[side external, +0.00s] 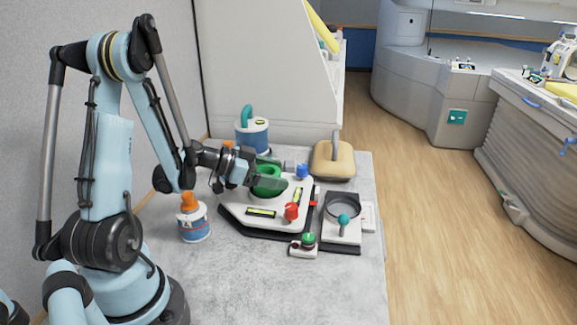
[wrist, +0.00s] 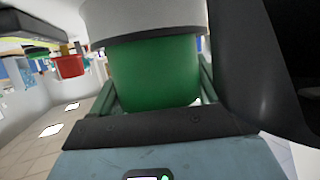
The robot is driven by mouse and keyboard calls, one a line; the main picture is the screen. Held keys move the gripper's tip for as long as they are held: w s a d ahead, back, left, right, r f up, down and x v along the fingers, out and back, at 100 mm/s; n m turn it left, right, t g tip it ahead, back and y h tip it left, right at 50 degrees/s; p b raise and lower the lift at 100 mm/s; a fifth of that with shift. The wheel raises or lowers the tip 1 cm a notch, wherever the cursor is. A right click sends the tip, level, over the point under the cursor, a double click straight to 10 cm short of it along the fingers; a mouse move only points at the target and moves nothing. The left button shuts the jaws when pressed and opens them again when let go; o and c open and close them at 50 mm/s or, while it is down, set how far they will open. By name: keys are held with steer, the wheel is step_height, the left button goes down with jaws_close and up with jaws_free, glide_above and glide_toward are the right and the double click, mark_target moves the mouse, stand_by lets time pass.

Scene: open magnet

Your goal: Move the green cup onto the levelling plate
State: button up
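The green cup (side external: 264,190) stands over the white levelling plate (side external: 239,211), toward its back left. I cannot tell whether its base touches the plate. My gripper (side external: 268,172) reaches in from the left, with one finger on the near side of the cup and one behind it. In the wrist view the green cup (wrist: 155,72) fills nearly the whole gap between the fingers, which lie along its two sides. Whether they press on it is not clear. A pale round part with a dark band (wrist: 150,35) borders the cup there.
The plate carries bubble levels, a red knob (side external: 291,211) and a blue knob (side external: 302,171). An orange-capped bottle (side external: 194,221) stands left, and a blue-white container (side external: 252,136) behind. A ring fixture (side external: 343,207) and a green button (side external: 308,239) sit right. The front bench is clear.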

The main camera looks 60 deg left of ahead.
steer(key=o, duration=0.4)
steer(key=shift+c, duration=0.2)
steer(key=shift+v, duration=3.75)
